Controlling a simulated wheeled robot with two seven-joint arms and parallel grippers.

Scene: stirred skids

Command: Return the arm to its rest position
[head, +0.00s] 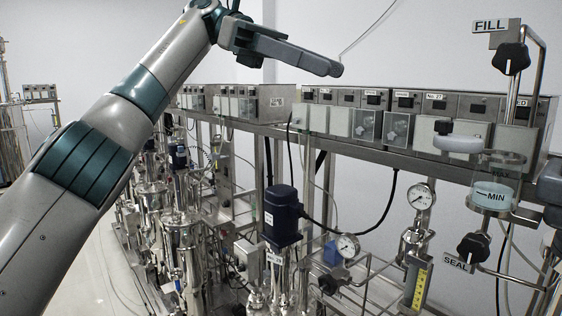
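My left arm (110,130) rises from the lower left corner to the top of the head view. My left gripper (325,66) is at the upper middle, pointing right and slightly down, in front of the pale wall and above the row of control boxes. Its fingers are seen edge-on and overlap, so the gap between them is hidden. Nothing is seen hanging from it. My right gripper is not in the view.
Control boxes (464,106) line a rail behind the skids. A blue motor (282,215), pressure gauges (420,196) and steel vessels (183,238) stand below. At right are a sight glass (497,193) and valves by FILL (497,25) and SEAL (457,262) signs. Open space surrounds the gripper.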

